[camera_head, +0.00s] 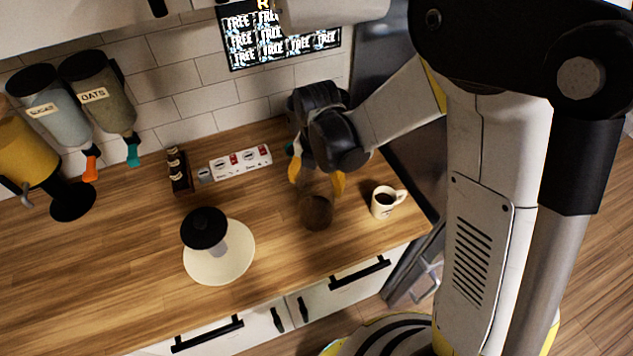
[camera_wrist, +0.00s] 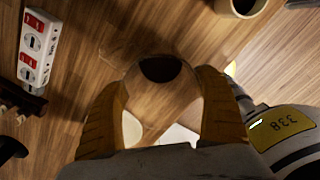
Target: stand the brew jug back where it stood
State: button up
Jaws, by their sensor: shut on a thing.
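The brew jug (camera_head: 316,212) looks like clear glass with dark brown liquid in its bottom. It is near the right end of the wooden counter. My gripper (camera_head: 318,184) reaches down from above, its yellow fingers shut on the jug's two sides. In the wrist view the see-through jug (camera_wrist: 160,72) sits between both fingers, with a dark round patch showing in it. The jug looks about upright. I cannot tell whether its base touches the counter or hangs just above it.
A cream mug (camera_head: 383,206) of dark drink stands close to the jug's right. A power strip (camera_head: 240,163) lies behind, left. A black-topped piece (camera_head: 204,228) stands on a pale round disc (camera_head: 232,262) to the left. Dispensers (camera_head: 103,92) hang at the wall. Counter (camera_head: 285,250) in front is clear.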

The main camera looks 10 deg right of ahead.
jog(key=o, duration=1.3)
jog(key=shift+f, duration=0.1)
jog(key=shift+c, duration=0.2)
notch_tip(320, 180, up, 12)
jog(key=p, duration=0.2)
jog(key=s+d+r+m+t, duration=0.3)
jog(key=s+d+r+m, duration=0.1)
jog(key=m, duration=1.1)
jog(key=s+d+r+m+t, duration=0.4)
jog(key=s+d+m, duration=0.3)
jog(key=m, duration=0.8)
jog(key=shift+d+r, duration=0.7)
jog(key=shift+d, duration=0.45)
jog(key=shift+s, duration=0.1)
